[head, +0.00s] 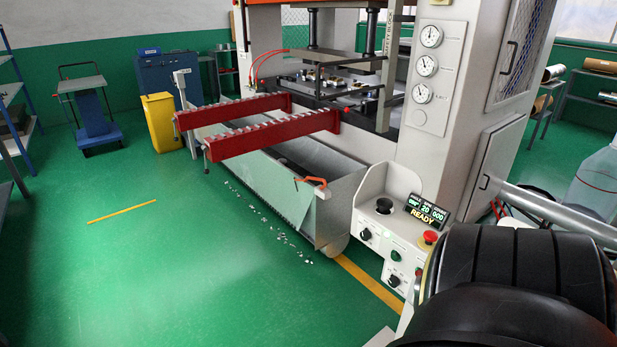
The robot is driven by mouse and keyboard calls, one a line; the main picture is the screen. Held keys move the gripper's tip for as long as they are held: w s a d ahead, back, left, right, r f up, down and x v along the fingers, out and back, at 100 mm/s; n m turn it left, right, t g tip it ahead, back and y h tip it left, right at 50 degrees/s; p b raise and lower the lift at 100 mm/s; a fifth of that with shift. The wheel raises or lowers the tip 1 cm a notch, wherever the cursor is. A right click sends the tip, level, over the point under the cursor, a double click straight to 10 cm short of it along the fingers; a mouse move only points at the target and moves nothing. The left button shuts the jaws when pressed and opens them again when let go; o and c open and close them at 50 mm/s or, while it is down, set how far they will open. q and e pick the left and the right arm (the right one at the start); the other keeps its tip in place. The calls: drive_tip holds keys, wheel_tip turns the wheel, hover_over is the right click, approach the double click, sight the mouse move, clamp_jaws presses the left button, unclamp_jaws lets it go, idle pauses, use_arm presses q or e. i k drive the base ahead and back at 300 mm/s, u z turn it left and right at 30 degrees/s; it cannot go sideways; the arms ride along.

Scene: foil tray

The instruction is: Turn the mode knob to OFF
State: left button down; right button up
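A light grey control panel (377,257) stands on the press's front right corner. Two small black rotary knobs show on it: an upper left knob (366,234) and a lower right knob (394,280). Their labels are too small to read, so I cannot tell which is the mode knob or where either points. A small display (427,211) above them reads READY. Neither gripper is in view. A large black link of my arm fills the lower right corner, close to the panel's right side.
The panel also has a black round control (384,205), a green button (396,255) and a red button (430,238). Left of it are a metal bin (262,190) and red toothed rails (270,135). A yellow bin (161,122) stands farther back. Green floor at left is open.

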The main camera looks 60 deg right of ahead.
sight(365, 234)
drive_tip(key=z, duration=0.8)
drive_tip(key=i, duration=1.25)
drive_tip(key=z, duration=1.2)
